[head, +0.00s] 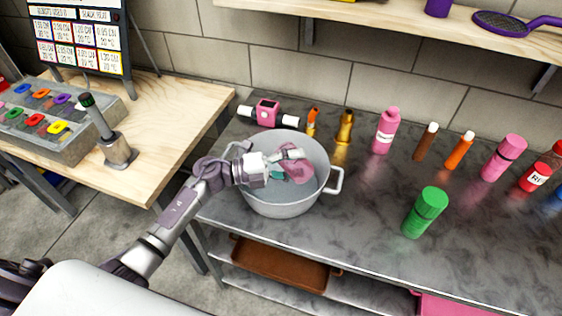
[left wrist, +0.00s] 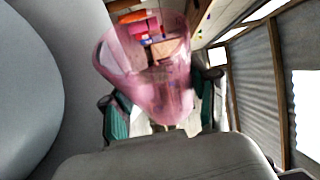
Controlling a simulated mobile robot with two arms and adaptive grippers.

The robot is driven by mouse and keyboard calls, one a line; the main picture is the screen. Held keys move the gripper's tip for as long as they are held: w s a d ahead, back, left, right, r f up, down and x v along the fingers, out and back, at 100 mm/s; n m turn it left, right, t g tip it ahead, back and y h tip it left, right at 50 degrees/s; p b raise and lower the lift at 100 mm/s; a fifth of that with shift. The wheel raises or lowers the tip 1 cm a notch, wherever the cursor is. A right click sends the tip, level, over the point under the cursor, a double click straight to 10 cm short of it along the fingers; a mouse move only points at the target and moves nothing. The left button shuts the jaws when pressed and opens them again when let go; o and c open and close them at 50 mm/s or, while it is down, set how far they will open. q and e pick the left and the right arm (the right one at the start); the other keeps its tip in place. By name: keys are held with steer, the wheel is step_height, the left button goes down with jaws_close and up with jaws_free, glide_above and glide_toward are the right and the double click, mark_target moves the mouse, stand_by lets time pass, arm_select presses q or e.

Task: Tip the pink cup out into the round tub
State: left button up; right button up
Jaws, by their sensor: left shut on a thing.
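The round tub (head: 285,207) is a grey two-handled pot on the dark marbled counter. My left gripper (head: 283,167) reaches in over the tub and is shut on the pink cup (head: 300,168). The cup is see-through and lies tilted within the tub's opening. In the left wrist view the cup (left wrist: 143,80) sits between the two green finger pads, with the smooth grey tub wall (left wrist: 28,95) close at the left. I cannot see any contents in the cup or on the tub's floor. My right gripper is out of view.
A pink bottle (head: 386,130), a green bottle (head: 425,212) and several others stand to the right. A wooden table (head: 165,130) is at left.

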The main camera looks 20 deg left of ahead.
mark_target(288, 148)
arm_select(q)
steer(key=shift+w+a+r+n+t+h+p, duration=0.15)
steer(key=shift+a+r+n+t, duration=0.1)
steer(key=shift+n, duration=0.5)
steer(key=shift+w+a+r+n+t+h+p, duration=0.1)
steer(key=shift+w+a+r+n+t+h, duration=0.15)
steer(key=shift+n, duration=0.45)
steer(key=shift+w+a+r+n+t+h+p, duration=0.1)
steer(key=shift+r+n, duration=0.2)
steer(key=shift+n, duration=0.45)
stand_by(1.1)
steer(key=shift+w+a+r+n+t, duration=0.2)
steer(key=shift+n+t, duration=0.15)
steer(key=shift+n, duration=0.3)
steer(key=shift+w+a+r+n+t, duration=0.1)
steer(key=shift+w+a+n+t, duration=0.15)
steer(key=shift+n, duration=0.45)
steer(key=shift+w+a+r+n+t, duration=0.15)
steer(key=shift+n+t, duration=0.25)
steer(key=shift+n, duration=0.25)
stand_by(0.9)
steer(key=shift+s+f, duration=0.1)
stand_by(0.7)
steer(key=m, duration=0.1)
steer(key=s+d+m+g, duration=0.1)
steer(key=m, duration=0.1)
steer(key=f+m+g, duration=0.1)
steer(key=m, duration=0.1)
steer(key=shift+s+d, duration=0.15)
steer(key=shift+d, duration=0.2)
